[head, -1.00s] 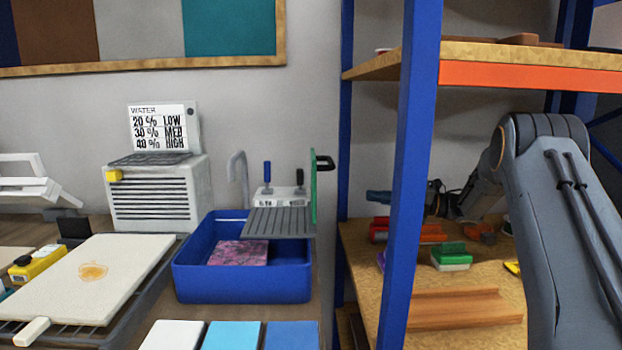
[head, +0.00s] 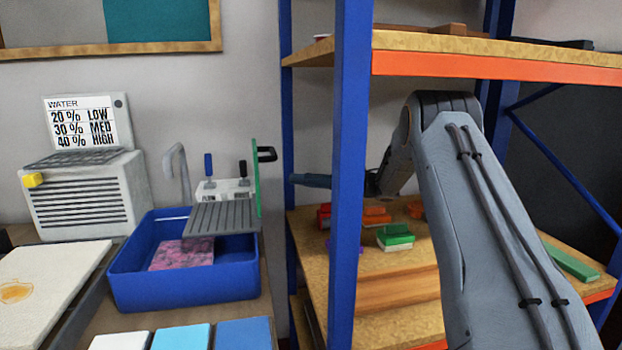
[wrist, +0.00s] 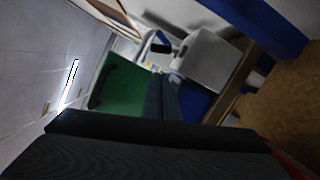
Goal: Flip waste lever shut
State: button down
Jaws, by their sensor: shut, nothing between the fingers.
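A small white unit (head: 227,189) stands behind the blue basin (head: 185,292). It carries an upright blue lever (head: 208,164) and an upright black lever (head: 243,168); its label is too small to read, so I cannot tell which is the waste lever. A green panel (head: 256,178) with a black handle (head: 266,154) stands at the unit's right. My gripper (head: 294,180) points left, right of the panel and apart from it, partly behind the blue post. In the wrist view my gripper (wrist: 163,98) shows dark fingers together and empty, near the green panel (wrist: 125,88).
The blue shelf post (head: 348,190) stands in front of my forearm. The shelf (head: 310,250) holds several coloured blocks. A grey faucet (head: 180,170) and a ribbed grey tray (head: 222,218) are at the basin, which holds a pink patterned piece (head: 182,254). A white vented box (head: 88,195) stands left.

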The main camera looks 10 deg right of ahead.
aim_at(243, 169)
jog(key=p+x, duration=0.3)
jog(key=x, duration=1.1)
